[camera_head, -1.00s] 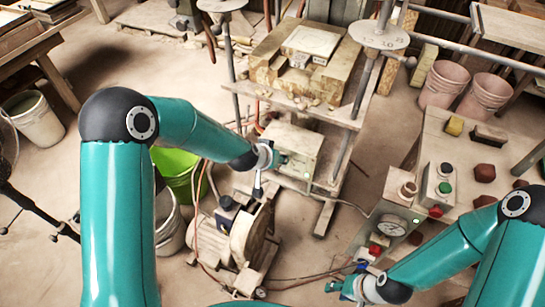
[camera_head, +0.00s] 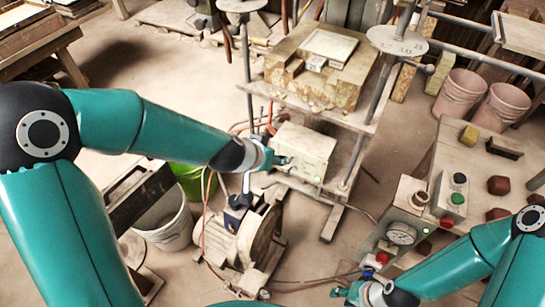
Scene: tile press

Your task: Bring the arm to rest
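My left arm reaches in from the left, and its gripper (camera_head: 262,166) is in front of the left side of a pale metal box (camera_head: 312,150) under the press. Its fingers are small and partly hidden, and I see nothing held in them. I cannot tell whether it touches the box. My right gripper (camera_head: 346,292) is low in the view, at the front left of the control bench, below a round gauge (camera_head: 401,233). Its fingertips are too small to tell if they are apart. I see no object in it.
The press (camera_head: 322,62) stands at the back with a pale tile on top. A motor (camera_head: 255,235) sits on the floor below my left gripper. A green bucket (camera_head: 197,183) and a white bucket (camera_head: 168,222) stand beside it. The control bench (camera_head: 455,160) has buttons and several blocks.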

